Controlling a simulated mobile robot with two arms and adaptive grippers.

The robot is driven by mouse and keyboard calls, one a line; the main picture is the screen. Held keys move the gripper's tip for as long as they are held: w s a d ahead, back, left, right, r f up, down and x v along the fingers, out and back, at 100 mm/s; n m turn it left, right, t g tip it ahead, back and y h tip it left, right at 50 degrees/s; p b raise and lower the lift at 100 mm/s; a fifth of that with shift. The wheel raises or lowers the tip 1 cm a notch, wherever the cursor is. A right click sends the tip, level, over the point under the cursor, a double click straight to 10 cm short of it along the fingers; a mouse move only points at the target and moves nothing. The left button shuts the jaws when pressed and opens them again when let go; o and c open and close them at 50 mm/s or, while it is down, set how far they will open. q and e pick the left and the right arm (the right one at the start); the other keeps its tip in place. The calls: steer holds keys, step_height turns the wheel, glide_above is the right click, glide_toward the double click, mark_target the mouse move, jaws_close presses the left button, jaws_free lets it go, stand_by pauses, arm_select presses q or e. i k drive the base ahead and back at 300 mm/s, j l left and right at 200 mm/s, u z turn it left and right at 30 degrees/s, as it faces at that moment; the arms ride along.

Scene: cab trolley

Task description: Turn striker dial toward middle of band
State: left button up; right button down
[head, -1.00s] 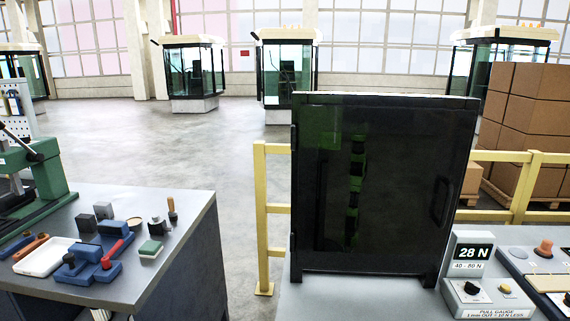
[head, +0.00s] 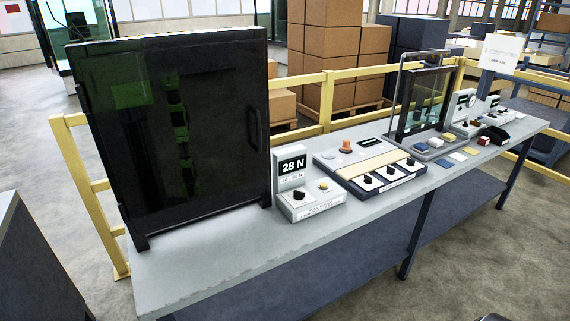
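A small light-grey gauge box (head: 318,208) stands on the bench just right of a tall dark glazed door panel (head: 215,110). Its upright display (head: 292,165) reads 28 N, with a smaller band line below that is too small to read now; it read 40–80 N a second ago. I cannot tell for certain which dial is the striker dial.
The long grey bench (head: 200,270) runs to the back right. Farther along stand a glass frame (head: 425,105) and more gauges (head: 465,105). A yellow rail (head: 300,82) runs behind the bench.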

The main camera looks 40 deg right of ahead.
mark_target(297, 195)
steer(key=k+z, duration=0.15)
steer(key=z, duration=1.05)
